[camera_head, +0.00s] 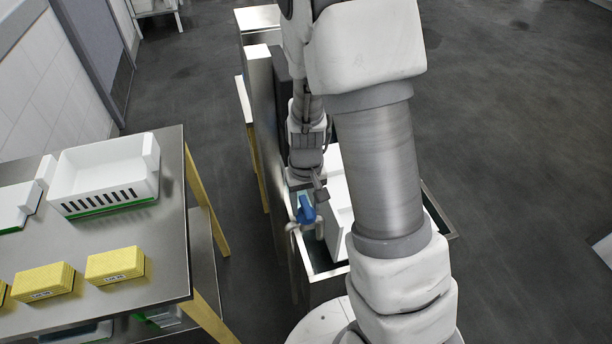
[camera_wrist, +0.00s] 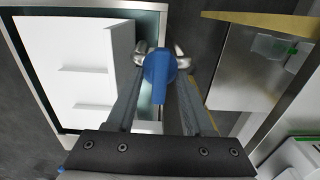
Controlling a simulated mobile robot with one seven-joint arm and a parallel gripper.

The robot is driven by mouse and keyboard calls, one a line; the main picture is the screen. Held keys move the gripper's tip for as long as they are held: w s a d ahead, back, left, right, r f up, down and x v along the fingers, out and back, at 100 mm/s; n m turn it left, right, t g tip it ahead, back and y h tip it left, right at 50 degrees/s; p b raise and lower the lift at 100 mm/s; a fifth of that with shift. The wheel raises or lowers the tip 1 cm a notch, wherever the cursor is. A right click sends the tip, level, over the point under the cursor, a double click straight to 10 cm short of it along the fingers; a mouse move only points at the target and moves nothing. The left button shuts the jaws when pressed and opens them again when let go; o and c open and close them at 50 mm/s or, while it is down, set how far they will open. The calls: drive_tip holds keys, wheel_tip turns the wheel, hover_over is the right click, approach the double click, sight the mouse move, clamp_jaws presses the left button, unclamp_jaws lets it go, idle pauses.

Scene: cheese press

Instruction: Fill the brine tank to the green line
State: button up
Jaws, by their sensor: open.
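The brine tank (camera_head: 328,273) is a metal-rimmed basin, mostly behind my arm in the head view; its rim also shows in the wrist view (camera_wrist: 100,5). A tall white block with ledges (camera_wrist: 75,60) stands inside it. A tap with a blue handle (camera_head: 306,210) is at the tank's left edge. In the wrist view the blue handle (camera_wrist: 158,75) lies between my fingers, with grey metal on both sides behind it. My gripper (camera_wrist: 160,88) is open around the handle; I cannot tell whether the fingers touch it. The green line and liquid level cannot be made out.
A metal table (camera_head: 160,250) with yellow legs stands on the left. It holds a white slotted crate (camera_head: 105,178) and yellow blocks (camera_head: 115,265). A tall metal panel (camera_head: 264,130) rises beside the tank. Dark floor is open on the right.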

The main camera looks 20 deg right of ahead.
sight(306, 206)
wheel_tip(306, 206, up, 16)
drive_tip(key=p, duration=0.1)
drive_tip(key=shift+r, duration=0.1)
idle(0.5)
drive_tip(key=s+r+t, duration=0.5)
drive_tip(key=s+r, duration=0.7)
drive_tip(key=s, duration=0.1)
drive_tip(key=shift+s+r+t, duration=0.3)
